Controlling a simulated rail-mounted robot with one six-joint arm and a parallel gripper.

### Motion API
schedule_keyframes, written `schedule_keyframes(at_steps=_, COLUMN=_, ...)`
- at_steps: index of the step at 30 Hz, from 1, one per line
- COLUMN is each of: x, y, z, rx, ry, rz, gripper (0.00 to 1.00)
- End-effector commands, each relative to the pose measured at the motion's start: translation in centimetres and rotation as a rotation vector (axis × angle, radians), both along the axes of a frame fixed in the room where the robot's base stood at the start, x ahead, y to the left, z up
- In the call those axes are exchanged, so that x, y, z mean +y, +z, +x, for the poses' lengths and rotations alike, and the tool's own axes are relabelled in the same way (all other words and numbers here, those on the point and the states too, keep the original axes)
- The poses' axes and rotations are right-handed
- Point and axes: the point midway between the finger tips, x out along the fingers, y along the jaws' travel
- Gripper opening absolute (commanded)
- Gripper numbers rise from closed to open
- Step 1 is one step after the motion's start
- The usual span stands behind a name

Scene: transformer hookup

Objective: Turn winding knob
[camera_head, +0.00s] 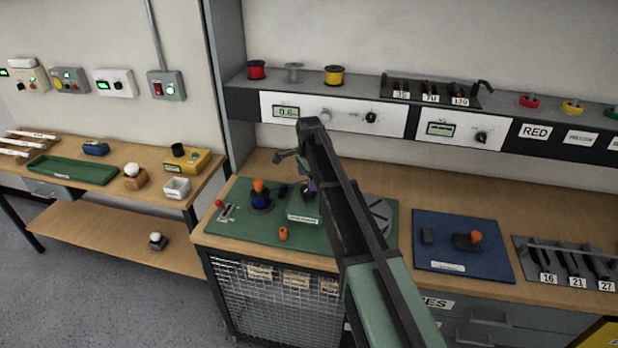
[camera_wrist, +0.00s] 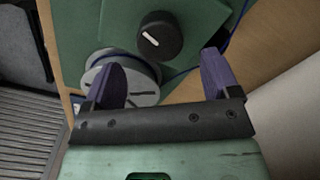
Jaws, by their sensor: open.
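In the wrist view a round black knob (camera_wrist: 158,37) with a white pointer mark stands on a green panel (camera_wrist: 100,22). I take it for the winding knob. My gripper (camera_wrist: 161,61) is open, with its two purple fingers spread apart. The knob lies just beyond the fingertips, between their lines, and nothing is held. In the head view my arm crosses the green board (camera_head: 262,233) and hides part of it. My gripper is mostly hidden there, and I cannot make out the knob in that view.
A grey disc (camera_wrist: 143,97) lies beside the knob, partly behind the left finger; a grey disc (camera_head: 380,212) shows right of my arm. An orange-topped post (camera_head: 258,186) stands on the board. A blue board (camera_head: 446,253) lies to the right, with bare bench between.

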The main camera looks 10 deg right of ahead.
Motion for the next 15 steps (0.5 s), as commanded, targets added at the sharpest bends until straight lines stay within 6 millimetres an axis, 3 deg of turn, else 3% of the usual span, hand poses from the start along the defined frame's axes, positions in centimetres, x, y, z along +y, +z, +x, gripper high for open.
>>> schedule_keyframes(at_steps=1, x=0.0, y=2.8, z=0.0, rx=0.000, ry=0.000, rz=0.000, gripper=0.82)
schedule_keyframes(at_steps=6, x=0.0, y=5.7, z=0.0, rx=0.000, ry=0.000, rz=0.000, gripper=0.82)
schedule_keyframes(at_steps=15, x=0.0, y=5.6, z=0.0, rx=0.000, ry=0.000, rz=0.000, gripper=0.82)
